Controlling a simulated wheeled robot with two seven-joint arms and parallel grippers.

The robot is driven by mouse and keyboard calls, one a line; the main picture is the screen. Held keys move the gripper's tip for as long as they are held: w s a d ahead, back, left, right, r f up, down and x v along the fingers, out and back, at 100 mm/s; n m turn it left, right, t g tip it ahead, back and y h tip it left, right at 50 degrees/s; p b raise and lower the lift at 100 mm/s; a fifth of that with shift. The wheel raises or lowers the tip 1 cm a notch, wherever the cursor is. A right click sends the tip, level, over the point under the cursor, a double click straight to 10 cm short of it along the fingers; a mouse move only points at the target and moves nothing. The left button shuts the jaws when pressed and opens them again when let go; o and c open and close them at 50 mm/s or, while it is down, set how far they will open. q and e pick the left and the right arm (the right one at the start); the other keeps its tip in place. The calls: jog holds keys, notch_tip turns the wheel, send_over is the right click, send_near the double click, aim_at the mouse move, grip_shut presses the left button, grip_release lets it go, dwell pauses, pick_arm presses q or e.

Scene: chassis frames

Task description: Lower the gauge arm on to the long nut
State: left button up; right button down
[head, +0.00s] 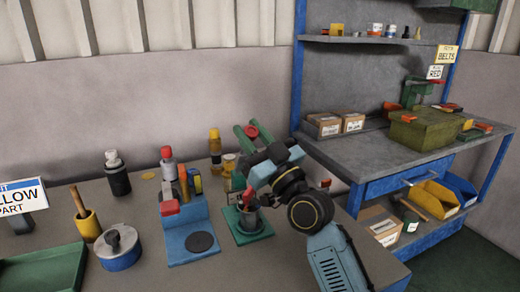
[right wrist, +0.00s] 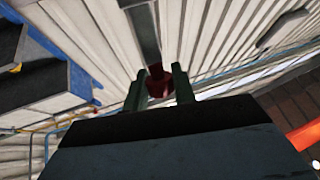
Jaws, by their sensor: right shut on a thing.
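In the head view the gauge arm is mostly hidden by my wrist. I cannot tell which piece is the long nut. My left gripper is not in view.
A blue fixture (head: 192,246) with a dark disc stands just left of the green base. Bottles, a yellow cup (head: 88,226), a round lidded pot (head: 119,250) and a green tray (head: 40,272) stand further left. A shelved workbench (head: 420,165) is at right.

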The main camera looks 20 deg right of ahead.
jog(key=shift+s+f, duration=0.3)
jog(key=shift+f, duration=0.1)
jog(key=shift+s+f, duration=0.2)
jog(key=shift+s, duration=0.15)
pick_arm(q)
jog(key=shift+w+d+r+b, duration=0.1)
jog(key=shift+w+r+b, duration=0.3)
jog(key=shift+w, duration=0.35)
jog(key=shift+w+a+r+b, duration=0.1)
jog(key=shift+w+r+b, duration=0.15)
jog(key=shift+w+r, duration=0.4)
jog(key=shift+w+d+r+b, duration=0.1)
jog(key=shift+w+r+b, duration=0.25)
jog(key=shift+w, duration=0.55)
pick_arm(e)
jog(key=s+f, duration=0.5)
jog(key=f, duration=0.5)
jog(key=shift+s+f, duration=0.15)
jog(key=shift+s, duration=0.15)
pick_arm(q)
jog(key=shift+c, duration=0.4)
